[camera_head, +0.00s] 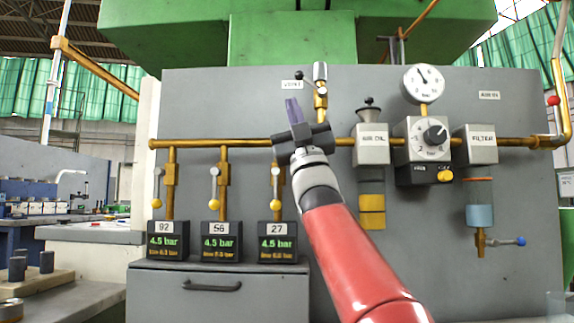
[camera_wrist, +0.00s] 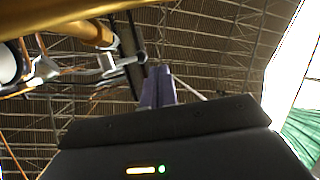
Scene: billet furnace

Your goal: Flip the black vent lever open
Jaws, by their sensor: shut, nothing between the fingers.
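The vent lever (camera_head: 299,75) ends in a small black ball beside the VENT label, on the left of the vent valve (camera_head: 320,85), a silver fitting on a brass stub above the main pipe. In the wrist view a silver lever with a dark ball end (camera_wrist: 141,58) shows left of the fingers, apart from them. My gripper (camera_head: 291,101) points up, with its purple fingers together and empty, just below the black ball in the head view. The fingers also show in the wrist view (camera_wrist: 158,78). The exact depth gap to the lever cannot be told.
The brass main pipe (camera_head: 235,143) runs behind my gripper. Three yellow-ended levers and pressure displays (camera_head: 221,241) are lower left. The air oil unit (camera_head: 371,145), regulator knob (camera_head: 435,134), round gauge (camera_head: 424,84) and filter (camera_head: 481,145) are right. Bare grey panel (camera_head: 215,100) lies left.

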